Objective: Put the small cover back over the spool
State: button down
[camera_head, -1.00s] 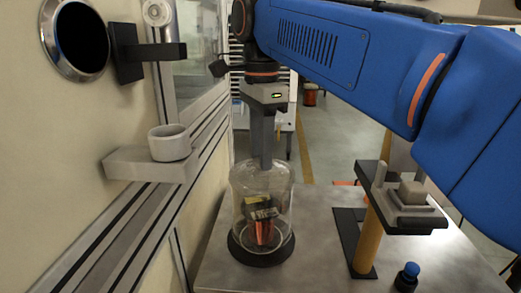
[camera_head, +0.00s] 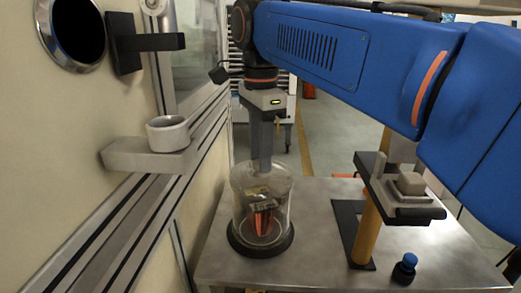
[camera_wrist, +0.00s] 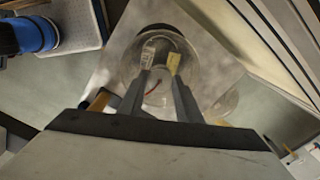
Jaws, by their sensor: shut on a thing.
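The small cover (camera_head: 280,190) is a clear glass-like cylinder over the spool (camera_head: 262,222), which shows orange-red through its wall. The cover is upright at the dark round base (camera_head: 240,247) on the bench; its lower edge looks to be at the base ring, but I cannot tell whether it is fully seated. My gripper (camera_head: 262,165) points straight down at the cover's top and is shut on it. The exact contact is hard to make out through the clear wall. In the wrist view the cover (camera_wrist: 133,62) surrounds the fingertips, with pale and yellow patches beyond them.
The metal bench (camera_head: 310,240) carries a fixture on an orange post (camera_head: 366,232) at right and a small blue-capped item (camera_head: 405,267) in front. At left, a white cup (camera_head: 168,134) stands on a wall ledge (camera_head: 135,157). Bare bench lies between base and post.

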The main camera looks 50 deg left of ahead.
jog(key=c, duration=1.2)
grip_release()
notch_tip(320, 180, up, 7)
jog(key=shift+r, duration=0.25)
jog(key=shift+d, duration=0.1)
